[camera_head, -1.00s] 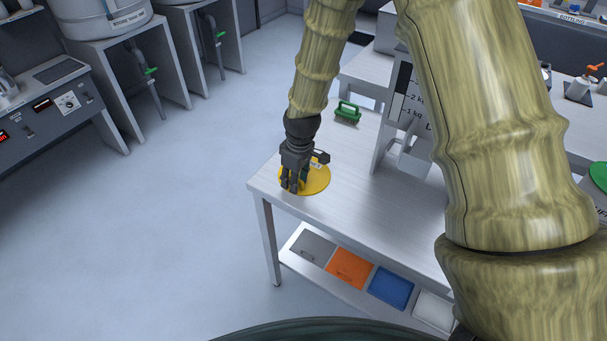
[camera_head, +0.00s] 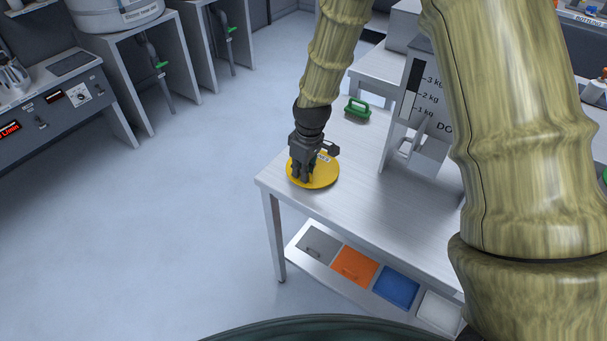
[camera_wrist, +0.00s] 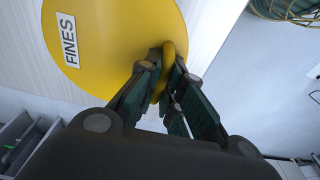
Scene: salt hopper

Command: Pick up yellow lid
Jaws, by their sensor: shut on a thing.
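The yellow lid (camera_head: 325,178) is a flat round disc at the near left corner of the metal table. In the wrist view the lid (camera_wrist: 110,40) fills the upper left and carries a white label reading "FINES". My gripper (camera_head: 302,177) points down over the lid's left part. In the wrist view its fingers (camera_wrist: 166,80) are closed around a raised yellow piece, seemingly the lid's handle. I cannot tell whether the lid touches the table or is slightly above it.
A dosing unit with a kg scale (camera_head: 425,100) stands at the right. Grey, orange (camera_head: 354,266), blue and white items sit on the lower shelf. The front tabletop is clear.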

